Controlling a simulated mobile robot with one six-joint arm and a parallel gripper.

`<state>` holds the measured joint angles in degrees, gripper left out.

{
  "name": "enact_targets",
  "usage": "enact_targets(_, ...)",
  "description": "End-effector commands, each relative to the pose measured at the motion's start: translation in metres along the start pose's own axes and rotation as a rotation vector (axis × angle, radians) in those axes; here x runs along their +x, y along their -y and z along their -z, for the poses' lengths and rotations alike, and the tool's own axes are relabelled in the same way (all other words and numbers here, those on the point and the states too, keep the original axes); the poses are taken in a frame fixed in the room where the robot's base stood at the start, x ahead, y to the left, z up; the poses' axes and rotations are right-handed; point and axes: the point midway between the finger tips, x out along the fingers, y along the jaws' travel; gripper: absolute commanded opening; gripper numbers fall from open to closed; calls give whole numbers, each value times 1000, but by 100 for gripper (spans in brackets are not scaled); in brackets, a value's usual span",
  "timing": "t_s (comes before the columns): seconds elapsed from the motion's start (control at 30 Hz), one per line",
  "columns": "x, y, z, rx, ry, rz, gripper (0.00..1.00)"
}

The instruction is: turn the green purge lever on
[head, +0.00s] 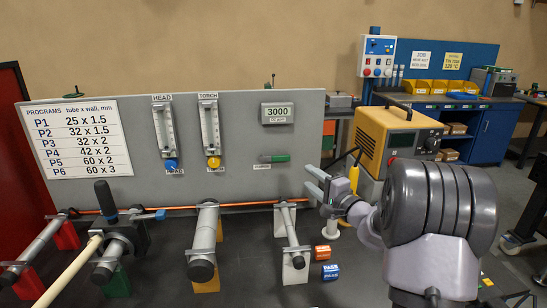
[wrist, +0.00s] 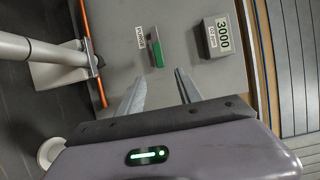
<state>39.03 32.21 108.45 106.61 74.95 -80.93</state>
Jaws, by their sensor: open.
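The green purge lever (head: 279,158) is on the grey panel, below the 3000 display. It lies horizontal in the head view, with its green grip to the right of a grey body. In the wrist view the green lever (wrist: 157,53) shows just beyond the fingertips, beside its small label plate (wrist: 139,37). My gripper (head: 311,178) is open and empty, to the right of the lever and a little below it in the head view. In the wrist view my gripper (wrist: 158,82) has its two fingers spread, pointing towards the panel. Nothing hides the lever.
The 3000 display box (head: 277,113) sticks out above the lever. Two flow meters, HEAD (head: 164,128) and TORCH (head: 210,130), are mounted to the left. An orange copper tube (head: 165,208) runs along below. A yellow power unit (head: 388,138) stands to the right.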

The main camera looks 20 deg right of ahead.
Motion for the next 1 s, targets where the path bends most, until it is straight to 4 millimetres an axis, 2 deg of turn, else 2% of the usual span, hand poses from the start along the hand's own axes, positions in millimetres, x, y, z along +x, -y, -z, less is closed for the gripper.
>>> enact_targets(0.1, 36, -3, -3, 0, 6, 1, 42)
enact_targets(0.3, 97, -3, -4, 1, 7, -1, 42)
enact_targets(0.5, 136, -2, -3, 1, 5, -1, 42)
enact_targets(0.67, 149, -1, -4, 2, 5, -1, 42)
enact_targets(0.93, 150, -1, -3, 2, 4, -2, 42)
enact_targets(1.0, 150, -1, -3, 2, 5, -2, 28)
